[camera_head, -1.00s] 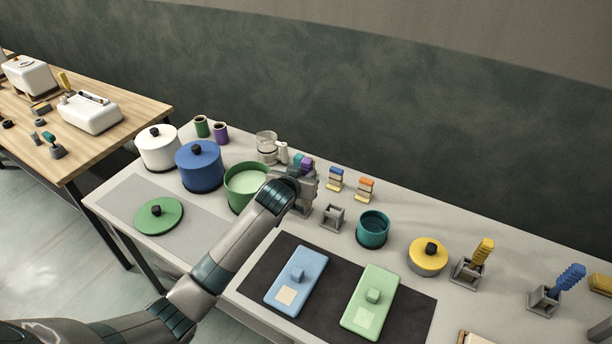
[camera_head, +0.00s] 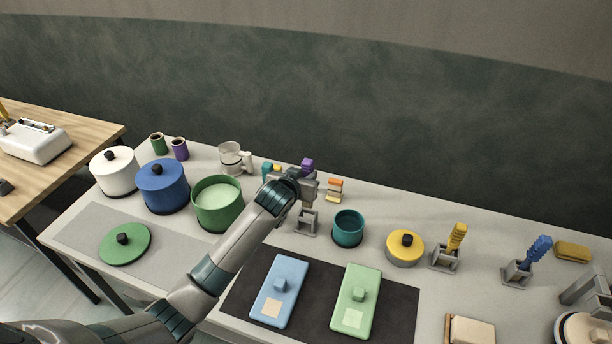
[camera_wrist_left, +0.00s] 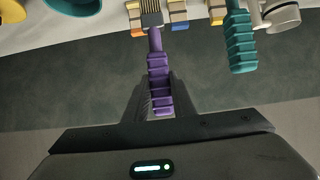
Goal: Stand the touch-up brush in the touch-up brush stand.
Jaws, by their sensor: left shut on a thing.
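My left gripper (camera_head: 303,182) is shut on the purple handle of a brush (camera_head: 308,163). In the left wrist view, the purple brush (camera_wrist_left: 157,62) sits between the fingers of the left gripper (camera_wrist_left: 160,100), with its pale bristles pointing away from the gripper. A small grey square stand (camera_head: 306,226) is on the table just below the gripper in the head view. The lower end of the brush is close above the stand or at its mouth; I cannot tell which. My right gripper is not in view.
A teal cup (camera_head: 348,230) stands right of the stand, and a green pot (camera_head: 218,212) to its left. A teal-handled brush (camera_wrist_left: 240,42) is beside the gripper. Yellow (camera_head: 456,236) and blue (camera_head: 539,248) brushes stand in holders further right. Blue (camera_head: 272,305) and green (camera_head: 352,318) slabs lie in front.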

